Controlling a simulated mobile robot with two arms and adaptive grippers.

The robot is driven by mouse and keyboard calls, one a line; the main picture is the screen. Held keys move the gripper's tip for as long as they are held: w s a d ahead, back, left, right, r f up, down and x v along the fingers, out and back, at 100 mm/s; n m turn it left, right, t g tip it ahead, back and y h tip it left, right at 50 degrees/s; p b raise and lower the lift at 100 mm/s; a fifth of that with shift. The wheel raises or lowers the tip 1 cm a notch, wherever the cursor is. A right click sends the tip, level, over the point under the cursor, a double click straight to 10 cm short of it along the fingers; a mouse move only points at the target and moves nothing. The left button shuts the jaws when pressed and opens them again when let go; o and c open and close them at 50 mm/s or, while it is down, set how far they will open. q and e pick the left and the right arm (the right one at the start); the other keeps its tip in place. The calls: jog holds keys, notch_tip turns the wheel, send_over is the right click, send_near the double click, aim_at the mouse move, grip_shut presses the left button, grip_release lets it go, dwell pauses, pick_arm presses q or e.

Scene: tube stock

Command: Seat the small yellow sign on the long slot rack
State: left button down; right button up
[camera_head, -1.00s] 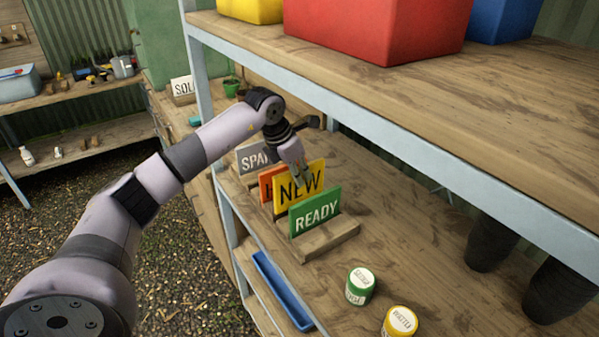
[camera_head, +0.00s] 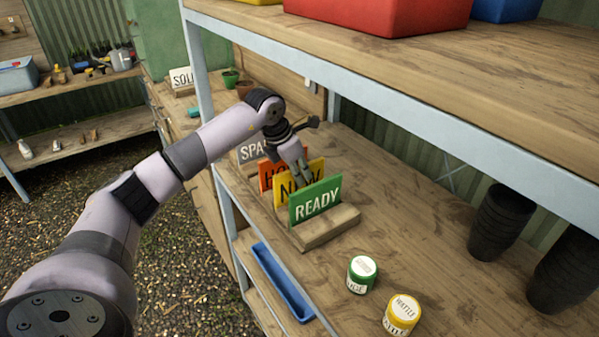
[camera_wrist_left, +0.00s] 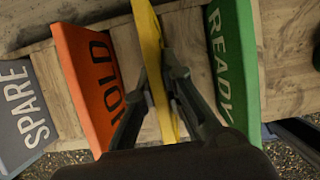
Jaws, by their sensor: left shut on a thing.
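The small yellow sign (camera_head: 285,194), lettered NEW, stands between the orange sign and the green sign at the long slot rack (camera_head: 328,229). My left gripper (camera_head: 303,175) is shut on its upper part. In the left wrist view the yellow sign (camera_wrist_left: 152,55) runs between the two fingers (camera_wrist_left: 158,90). The orange HOLD sign (camera_head: 267,174) is behind it, and the green READY sign (camera_head: 316,201) is in front. The grey SPARE sign (camera_head: 252,151) is farthest back. The yellow sign's lower edge is hidden, so I cannot tell how deep it sits. My right gripper is not in view.
A green-labelled jar (camera_head: 361,274) and a yellow jar (camera_head: 401,315) stand on the shelf in front of the rack. Black pots (camera_head: 500,222) are to the right. A blue tray (camera_head: 282,284) lies below. The upper shelf (camera_head: 430,75) overhangs.

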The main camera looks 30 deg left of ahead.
pick_arm(q)
jog(key=shift+f, duration=0.1)
jog(key=c, duration=1.6)
grip_release()
jog(key=v, duration=1.2)
jog(key=shift+s+a, duration=0.1)
jog(key=shift+f, duration=0.1)
